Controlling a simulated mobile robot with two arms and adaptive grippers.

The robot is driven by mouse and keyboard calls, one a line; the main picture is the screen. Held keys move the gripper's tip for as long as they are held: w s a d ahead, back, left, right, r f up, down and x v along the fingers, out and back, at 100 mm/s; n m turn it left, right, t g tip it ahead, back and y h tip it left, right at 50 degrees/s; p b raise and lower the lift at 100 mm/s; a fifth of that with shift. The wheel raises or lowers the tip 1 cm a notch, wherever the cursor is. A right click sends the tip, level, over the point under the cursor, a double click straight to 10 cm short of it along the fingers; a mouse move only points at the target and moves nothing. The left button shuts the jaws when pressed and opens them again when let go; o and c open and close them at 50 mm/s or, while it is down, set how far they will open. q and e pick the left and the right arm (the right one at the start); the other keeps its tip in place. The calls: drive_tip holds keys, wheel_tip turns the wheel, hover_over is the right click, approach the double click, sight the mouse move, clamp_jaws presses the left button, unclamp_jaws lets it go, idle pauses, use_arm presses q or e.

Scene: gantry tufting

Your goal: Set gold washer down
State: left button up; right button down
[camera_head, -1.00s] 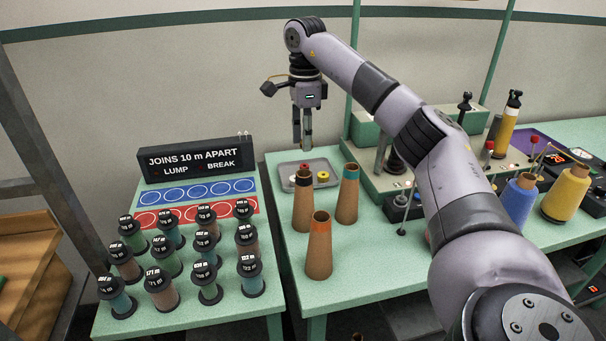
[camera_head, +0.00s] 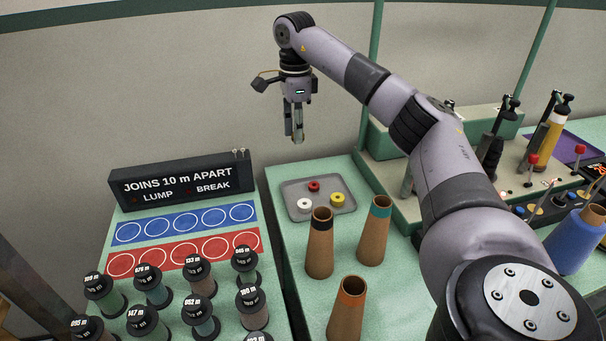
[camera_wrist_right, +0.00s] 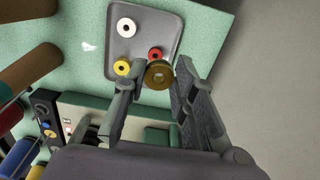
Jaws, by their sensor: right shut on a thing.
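My right gripper (camera_head: 295,138) hangs pointing down above the back of the table, over and behind the grey tray (camera_head: 289,211) in the head view. In the right wrist view its fingers (camera_wrist_right: 157,78) are shut on the gold washer (camera_wrist_right: 158,75), a brass-coloured ring held between the fingertips. The tray (camera_wrist_right: 146,32) shows beyond it, with a white washer (camera_wrist_right: 127,27), a red washer (camera_wrist_right: 155,54) and a yellow washer (camera_wrist_right: 122,68). The held washer is hard to make out in the head view. My left gripper is out of view.
Brown cones with dark (camera_head: 320,246), teal (camera_head: 374,235) and orange (camera_head: 347,312) tops stand in front of the tray. A machine with levers (camera_head: 490,150) is at right. At left, several bobbins (camera_head: 198,275) stand before a sign (camera_head: 182,184) and circle-marked mats.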

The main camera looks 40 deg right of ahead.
wheel_tip(320, 180, down, 8)
drive_tip(key=r, duration=0.1)
drive_tip(key=p, duration=0.1)
hover_over(297, 192)
wheel_tip(297, 192, down, 6)
drive_tip(key=shift+r, duration=0.25)
wheel_tip(297, 192, down, 3)
drive_tip(key=shift+f+p, duration=0.15)
drive_tip(key=shift+p, duration=0.25)
drive_tip(key=shift+f, duration=0.4)
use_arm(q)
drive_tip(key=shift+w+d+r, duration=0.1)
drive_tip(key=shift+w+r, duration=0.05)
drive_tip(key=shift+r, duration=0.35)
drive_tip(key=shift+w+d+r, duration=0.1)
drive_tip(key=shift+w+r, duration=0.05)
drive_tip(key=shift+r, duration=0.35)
use_arm(e)
drive_tip(key=shift+f, duration=0.1)
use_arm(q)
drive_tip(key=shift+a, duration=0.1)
use_arm(e)
drive_tip(key=c, duration=1.6)
unclamp_jaws()
drive_tip(key=shift+f, duration=0.1)
